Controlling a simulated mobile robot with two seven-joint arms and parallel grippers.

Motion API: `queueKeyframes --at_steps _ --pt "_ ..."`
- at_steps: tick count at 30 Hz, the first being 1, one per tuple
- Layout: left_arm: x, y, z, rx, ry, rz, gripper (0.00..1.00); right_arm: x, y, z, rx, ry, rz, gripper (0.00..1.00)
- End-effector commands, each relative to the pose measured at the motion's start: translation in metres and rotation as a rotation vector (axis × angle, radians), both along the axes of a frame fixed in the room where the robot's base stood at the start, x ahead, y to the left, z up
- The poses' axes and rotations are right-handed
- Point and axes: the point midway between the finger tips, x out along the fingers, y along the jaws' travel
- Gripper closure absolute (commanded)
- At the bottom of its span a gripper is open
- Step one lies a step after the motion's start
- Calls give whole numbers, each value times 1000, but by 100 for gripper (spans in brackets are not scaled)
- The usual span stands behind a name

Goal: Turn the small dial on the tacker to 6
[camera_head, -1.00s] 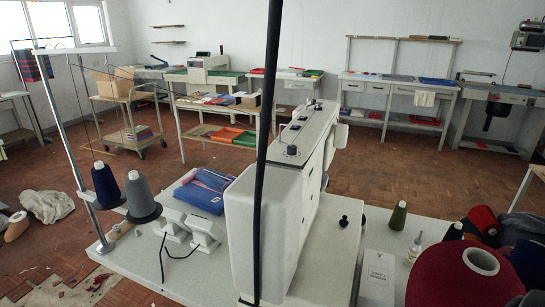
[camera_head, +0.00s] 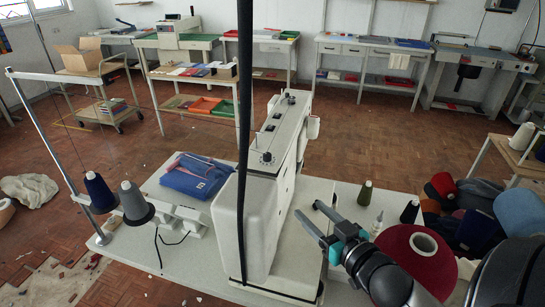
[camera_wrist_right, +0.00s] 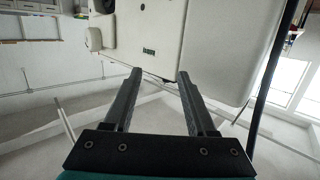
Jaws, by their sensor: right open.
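My right gripper (camera_head: 308,209) is open and empty, to the right of the tacker's body and lower than the dial in the picture. In the right wrist view, its two dark fingers (camera_wrist_right: 160,72) point toward the tacker's white housing (camera_wrist_right: 205,35), apart from each other. My left gripper is not in view.
A black upright pole (camera_head: 244,110) crosses in front of the tacker. A thread stand with a navy cone (camera_head: 99,192) and a grey cone (camera_head: 135,203) is at left. A blue bundle (camera_head: 194,179) lies behind.

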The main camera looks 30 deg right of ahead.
Motion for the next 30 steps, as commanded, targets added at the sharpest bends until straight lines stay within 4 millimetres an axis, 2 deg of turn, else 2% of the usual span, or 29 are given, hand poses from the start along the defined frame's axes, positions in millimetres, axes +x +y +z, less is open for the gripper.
queueKeyframes --at_steps 1,3,7,14,30 --pt "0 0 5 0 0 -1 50 1 -1 19 -1 -48 30 43" --pt "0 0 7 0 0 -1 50 1 1 35 5 -99 67 43" --pt "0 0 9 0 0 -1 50 1 3 52 11 -151 110 43" --pt "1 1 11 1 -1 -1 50 16 5 57 13 -167 122 43" --pt "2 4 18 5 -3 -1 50 89 6 56 13 -163 118 43"
